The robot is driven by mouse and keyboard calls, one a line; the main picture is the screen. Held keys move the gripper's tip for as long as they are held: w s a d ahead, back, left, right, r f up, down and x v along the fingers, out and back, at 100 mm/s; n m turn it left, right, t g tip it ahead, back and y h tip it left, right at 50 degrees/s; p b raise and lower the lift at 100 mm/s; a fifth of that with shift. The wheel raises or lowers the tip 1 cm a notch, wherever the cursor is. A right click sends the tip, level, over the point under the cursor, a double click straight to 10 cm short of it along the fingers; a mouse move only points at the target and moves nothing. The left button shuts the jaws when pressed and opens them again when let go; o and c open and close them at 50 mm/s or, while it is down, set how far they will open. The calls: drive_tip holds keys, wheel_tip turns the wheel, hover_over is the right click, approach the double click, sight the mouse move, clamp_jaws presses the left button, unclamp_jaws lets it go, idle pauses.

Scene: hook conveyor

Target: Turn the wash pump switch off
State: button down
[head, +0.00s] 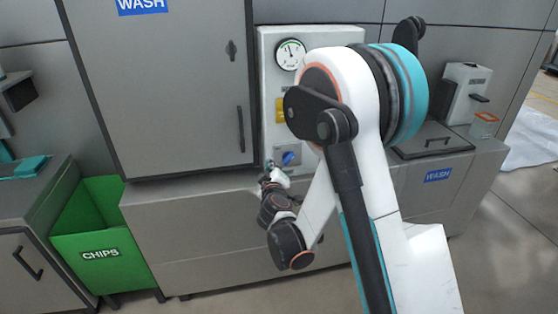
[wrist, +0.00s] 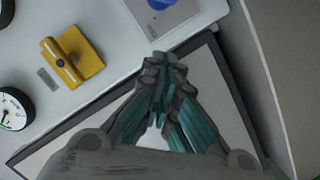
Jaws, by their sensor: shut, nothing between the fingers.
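A pale control panel (head: 313,42) on the wash machine carries a blue rotary knob (head: 289,158) on a grey plate near its lower end. In the wrist view only part of the blue knob (wrist: 160,3) shows at the top edge. A yellow switch (head: 280,110) sits above it on the panel, and it shows whole in the wrist view (wrist: 73,57). No label naming the wash pump is readable. My gripper (head: 269,165) is just left of the blue knob in the head view. In the wrist view its fingertips (wrist: 164,62) are together and empty; contact with the panel cannot be told.
A pressure gauge (head: 290,54) is at the panel's top. A grey cabinet door (head: 160,90) marked WASH stands left of the panel. A green CHIPS bin (head: 95,235) is at lower left. A grey box (head: 466,90) stands at right. My arm hides part of the panel.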

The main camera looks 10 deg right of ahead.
sight(289, 158)
idle(0.3)
drive_tip(key=b+x, duration=0.3)
drive_tip(key=x, duration=0.6)
drive_tip(key=shift+w+d+f, duration=0.1)
drive_tip(key=shift+w+f, duration=0.1)
drive_tip(key=shift+w, duration=0.1)
drive_tip(key=shift+w+d+f+b, duration=0.2)
drive_tip(key=shift+d+f+b, duration=0.55)
drive_tip(key=shift+d+f, duration=0.6)
drive_tip(key=shift+d, duration=0.1)
drive_tip(key=shift+w, duration=0.1)
